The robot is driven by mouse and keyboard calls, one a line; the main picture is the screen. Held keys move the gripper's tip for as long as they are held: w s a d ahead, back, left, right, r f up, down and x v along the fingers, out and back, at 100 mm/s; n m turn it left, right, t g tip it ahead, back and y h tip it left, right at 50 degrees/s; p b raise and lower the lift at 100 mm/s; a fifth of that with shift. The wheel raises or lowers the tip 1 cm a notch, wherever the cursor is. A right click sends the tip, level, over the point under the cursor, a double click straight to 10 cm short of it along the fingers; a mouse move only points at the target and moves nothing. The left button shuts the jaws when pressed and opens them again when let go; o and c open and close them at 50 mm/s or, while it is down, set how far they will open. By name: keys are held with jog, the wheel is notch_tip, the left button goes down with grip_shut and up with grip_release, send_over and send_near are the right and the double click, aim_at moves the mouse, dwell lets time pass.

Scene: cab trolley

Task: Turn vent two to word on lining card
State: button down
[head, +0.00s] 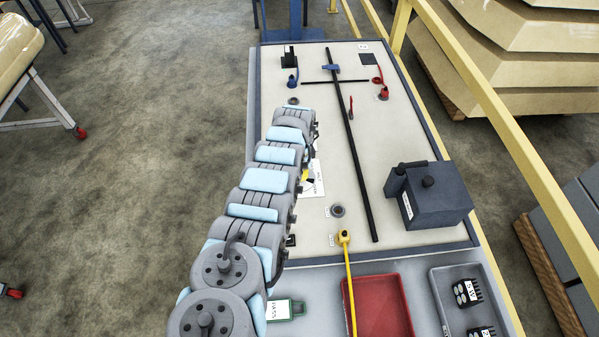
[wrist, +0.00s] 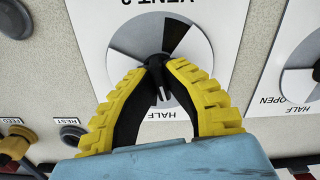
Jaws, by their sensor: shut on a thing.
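The vent two dial (wrist: 187,32), on a white card partly cut off at the top, fills the middle of the wrist view. Its round face has grey, white and black sectors, and "HALF" is printed below it. My gripper (wrist: 158,63), with yellow-backed black fingers, is shut on the dark vent knob (wrist: 162,96) at the dial's centre. In the head view my arm covers most of this dial. A green-edged card (head: 279,309) with small print lies at the front; I cannot tell whether it is the lining card.
Another dial (wrist: 302,82) marked "OPEN" and "HALF" is to the right in the wrist view.

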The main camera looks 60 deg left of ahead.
jog(key=n, duration=0.4)
jog(key=shift+d+f, duration=0.1)
jog(key=shift+n+b, duration=0.3)
jog(key=shift+n, duration=0.8)
jog(key=c, duration=1.1)
grip_release()
notch_tip(320, 180, up, 12)
jog(key=shift+r, duration=0.1)
